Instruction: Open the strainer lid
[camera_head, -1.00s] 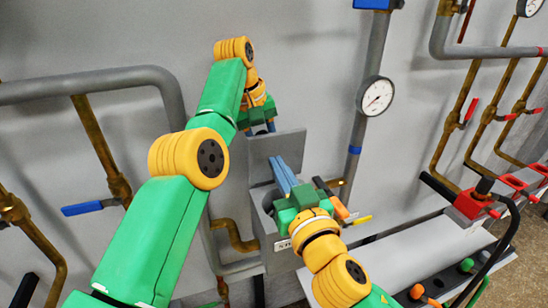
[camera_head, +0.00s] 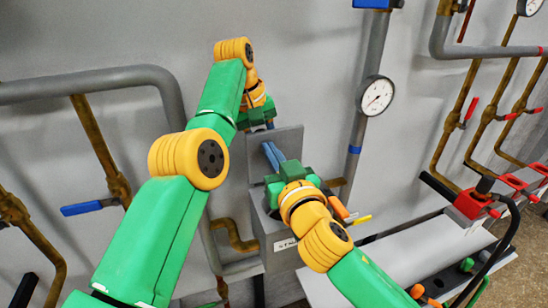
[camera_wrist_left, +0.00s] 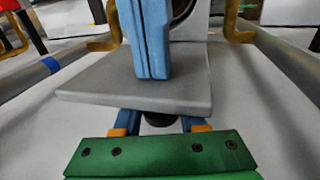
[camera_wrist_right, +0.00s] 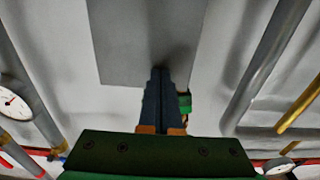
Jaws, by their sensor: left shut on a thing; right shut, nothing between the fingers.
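The strainer (camera_head: 274,243) is a grey box low on the wall in the head view. Its flat grey lid (camera_head: 290,146) stands raised, roughly upright, above the box. My left gripper (camera_head: 267,124) is behind the lid's upper part, and its fingertips are mostly hidden there. In the left wrist view its blue fingers are on either side of a dark knob (camera_wrist_left: 160,119) under the lid's edge, shut on it. My right gripper (camera_head: 269,152) is shut and empty, its fingertips in front of the lid's inner face. In the right wrist view they point at the lid (camera_wrist_right: 140,45); contact is unclear.
A gauge (camera_head: 376,96) on a vertical pipe is right of the lid. A blue-handled valve (camera_head: 82,208) is on the left. A grey bench (camera_head: 400,268) with tools lies at lower right. A brass pipe (camera_head: 236,239) runs beside the box.

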